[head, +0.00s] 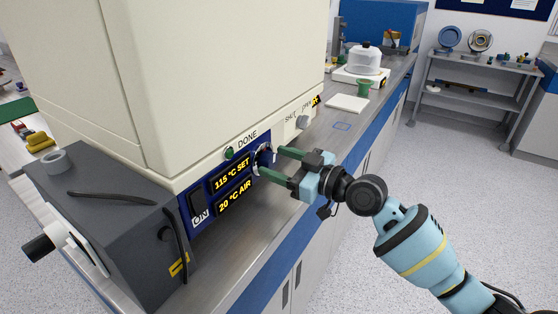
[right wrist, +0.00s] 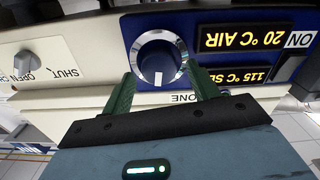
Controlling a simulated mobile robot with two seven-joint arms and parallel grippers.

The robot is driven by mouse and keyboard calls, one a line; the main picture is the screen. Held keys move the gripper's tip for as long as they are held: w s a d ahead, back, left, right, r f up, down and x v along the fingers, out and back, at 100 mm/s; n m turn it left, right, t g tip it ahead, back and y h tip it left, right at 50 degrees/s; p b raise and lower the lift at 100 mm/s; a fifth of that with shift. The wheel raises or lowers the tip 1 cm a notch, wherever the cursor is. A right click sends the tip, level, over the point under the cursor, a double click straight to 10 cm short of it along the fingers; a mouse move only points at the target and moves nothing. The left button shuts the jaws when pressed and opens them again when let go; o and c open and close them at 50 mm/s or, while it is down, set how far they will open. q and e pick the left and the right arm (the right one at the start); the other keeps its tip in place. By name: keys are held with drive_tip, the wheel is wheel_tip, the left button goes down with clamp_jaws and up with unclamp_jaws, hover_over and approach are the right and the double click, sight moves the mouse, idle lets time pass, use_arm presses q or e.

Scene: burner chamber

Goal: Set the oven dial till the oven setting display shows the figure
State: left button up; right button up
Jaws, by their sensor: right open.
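The oven dial (head: 264,156) is a round knob with a pale ring on the blue panel of a large cream oven (head: 220,70). In the right wrist view the dial (right wrist: 158,62) shows a dark face with a white mark at the picture's lower side. The oven setting display (head: 230,175) reads 115 °C SET in yellow; it is upside down in the right wrist view (right wrist: 240,76). My right gripper (head: 269,161) is open, its green fingers pointing at the panel on either side of the dial. I cannot tell whether they touch it. My left gripper is not in view.
A second display (head: 235,197) reads 20 °C AIR. A green DONE lamp (head: 229,153) and an ON switch (head: 196,205) flank the panel. A SHUT/OPEN knob (head: 303,123) is farther right. A dark grey box (head: 120,225) stands left on the steel bench; the floor right is clear.

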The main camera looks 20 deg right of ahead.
drive_tip(key=shift+w+a, duration=0.15)
drive_tip(key=c, duration=1)
drive_tip(key=shift+m, duration=0.9)
drive_tip(key=shift+w+m+p, duration=0.1)
drive_tip(key=shift+m+p, duration=0.65)
drive_tip(key=shift+m, duration=1.35)
